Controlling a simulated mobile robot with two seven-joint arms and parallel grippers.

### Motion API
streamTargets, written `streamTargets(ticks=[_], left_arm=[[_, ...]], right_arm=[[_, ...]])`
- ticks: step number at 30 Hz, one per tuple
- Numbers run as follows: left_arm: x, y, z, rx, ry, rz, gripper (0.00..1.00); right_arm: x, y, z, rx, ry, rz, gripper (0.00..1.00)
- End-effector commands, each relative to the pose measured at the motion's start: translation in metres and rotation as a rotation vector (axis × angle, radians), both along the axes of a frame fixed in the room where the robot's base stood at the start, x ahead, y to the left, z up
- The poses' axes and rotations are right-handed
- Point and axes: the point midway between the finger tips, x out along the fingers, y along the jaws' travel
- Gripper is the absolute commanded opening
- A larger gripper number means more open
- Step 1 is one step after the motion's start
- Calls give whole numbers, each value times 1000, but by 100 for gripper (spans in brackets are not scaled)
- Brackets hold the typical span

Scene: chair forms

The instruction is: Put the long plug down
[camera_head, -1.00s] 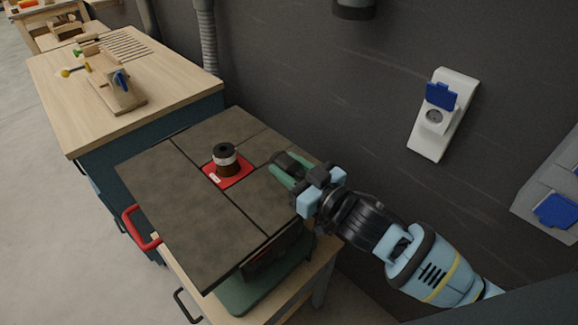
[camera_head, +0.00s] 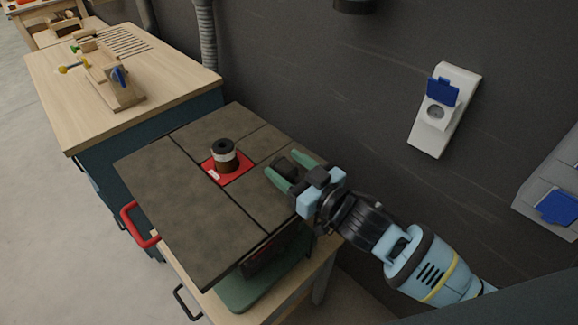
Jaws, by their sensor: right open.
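A dark plug (camera_head: 285,166), which looks like the long plug, is at the right part of the grey slotted table top (camera_head: 170,170). It lies between the green fingertips of my right gripper (camera_head: 291,169), partly hidden by them. My right gripper is open, with a finger on each side of the plug. It comes in from the right, low over the table top's right edge. Whether the plug touches a finger is hard to tell. My left gripper is not in view.
A dark ring-topped spindle (camera_head: 225,152) stands on a red plate (camera_head: 238,170) mid-table. A red handle (camera_head: 140,226) sticks out on the left. A wooden workbench (camera_head: 180,75) is behind. A white socket (camera_head: 445,108) with a blue lid is on the dark wall. The front table top is clear.

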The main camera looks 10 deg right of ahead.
Motion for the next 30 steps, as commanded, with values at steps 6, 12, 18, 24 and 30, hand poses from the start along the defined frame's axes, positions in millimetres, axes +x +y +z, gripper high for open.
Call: streamTargets(ticks=[6, 12, 18, 24, 30], left_arm=[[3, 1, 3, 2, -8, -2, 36], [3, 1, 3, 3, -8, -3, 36], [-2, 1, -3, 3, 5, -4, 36], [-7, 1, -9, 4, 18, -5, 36], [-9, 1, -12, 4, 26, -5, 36]], right_arm=[[0, 0, 7, 0, -4, 1, 57], [-19, -13, 9, -1, 4, 0, 57], [-52, -34, 9, -1, 5, 1, 57], [-79, -52, 9, -1, 5, 1, 57], [-94, -63, 10, 0, 4, 0, 57]])
